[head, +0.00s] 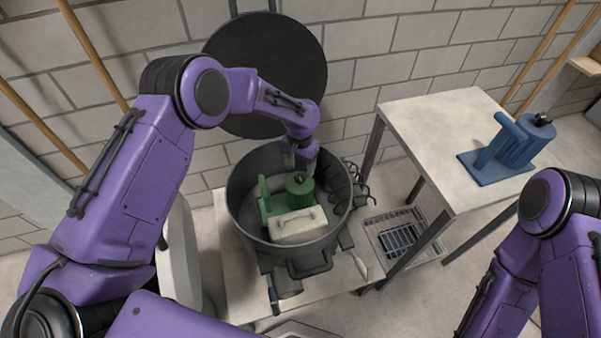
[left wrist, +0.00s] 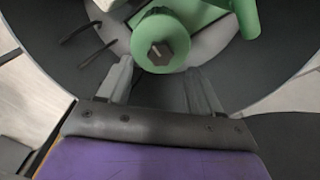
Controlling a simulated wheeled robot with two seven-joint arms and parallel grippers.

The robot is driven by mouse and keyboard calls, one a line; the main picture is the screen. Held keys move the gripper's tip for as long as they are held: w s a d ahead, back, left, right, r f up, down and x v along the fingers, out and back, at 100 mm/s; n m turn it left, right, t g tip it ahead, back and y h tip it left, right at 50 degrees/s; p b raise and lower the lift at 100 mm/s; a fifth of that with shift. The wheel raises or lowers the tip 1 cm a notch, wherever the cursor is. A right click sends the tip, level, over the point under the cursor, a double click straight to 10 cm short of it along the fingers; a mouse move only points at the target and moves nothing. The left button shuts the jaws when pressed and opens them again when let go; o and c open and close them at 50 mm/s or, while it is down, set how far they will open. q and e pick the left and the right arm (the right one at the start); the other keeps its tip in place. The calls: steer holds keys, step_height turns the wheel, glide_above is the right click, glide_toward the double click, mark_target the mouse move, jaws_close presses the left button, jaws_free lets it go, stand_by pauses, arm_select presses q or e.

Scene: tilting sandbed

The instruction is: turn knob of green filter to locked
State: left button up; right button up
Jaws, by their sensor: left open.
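The green filter (head: 272,203) sits inside a deep dark round pot (head: 240,219). Its dark knob (head: 299,177) is on the end of its green cylinder; in the left wrist view the knob (left wrist: 160,53) shows a raised grip bar. My left gripper (head: 302,163) hangs over the pot just above the knob. In the left wrist view its two fingers (left wrist: 160,82) are apart and empty, below the knob in the picture and not around it. I cannot tell the exact gap. My right arm shows at the lower right, but its gripper is out of view.
A pale block (head: 298,226) lies beside the green filter in the pot. The pot's round lid (head: 268,70) stands raised behind it. A blue filter (head: 512,146) stands on the table (head: 440,135) at right. A wire basket (head: 403,238) is on the floor below.

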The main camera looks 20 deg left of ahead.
mark_target(300, 177)
arm_select(q)
step_height(300, 177, down, 4)
steer(key=shift+f, duration=0.25)
steer(key=c, duration=1.1)
steer(key=shift+o, duration=0.2)
steer(key=shift+m, duration=0.4)
steer(key=m+b, duration=0.1)
steer(key=m, duration=0.6)
steer(key=shift+m+b, duration=0.3)
steer(key=shift+b, duration=0.1)
steer(key=m, duration=0.4)
steer(key=shift+m+b, duration=0.3)
steer(key=m, duration=0.4)
steer(key=shift+m+b, duration=0.3)
steer(key=shift+m, duration=0.1)
